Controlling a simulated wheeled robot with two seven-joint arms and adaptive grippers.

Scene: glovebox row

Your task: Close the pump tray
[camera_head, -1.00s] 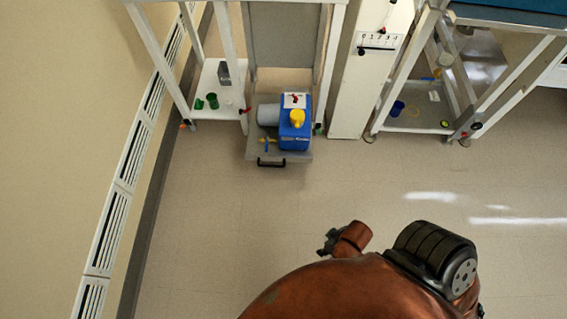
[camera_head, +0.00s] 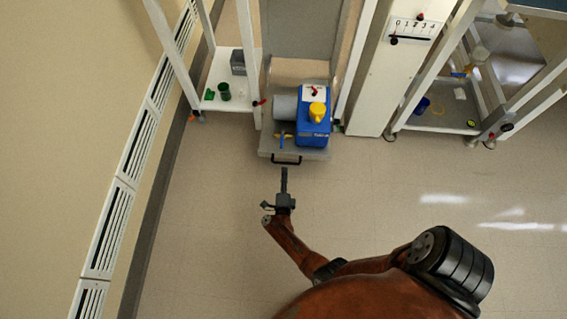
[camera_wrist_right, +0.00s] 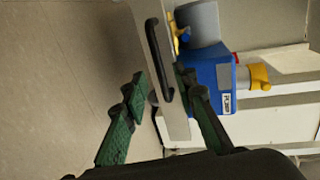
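The pump tray (camera_head: 317,155) is a grey shelf sticking out at floor level from between white frame legs. It carries the blue pump (camera_head: 315,128), with a grey cylinder and a yellow cap. The tray's black handle (camera_head: 286,162) is on its front edge. My right gripper (camera_head: 284,172) is just in front of the handle. In the right wrist view the green-padded fingers of my right gripper (camera_wrist_right: 160,88) are spread. The handle (camera_wrist_right: 158,60) shows ahead of and between them, and I cannot tell whether they touch. The pump (camera_wrist_right: 215,80) is beyond. My left gripper is out of view.
White frame legs stand on both sides of the tray. A low shelf on the left holds a green cup (camera_head: 224,91) and a grey box (camera_head: 238,62). A right shelf holds a blue cup (camera_head: 422,105). A wall radiator (camera_head: 120,200) runs along the left. The front floor is clear.

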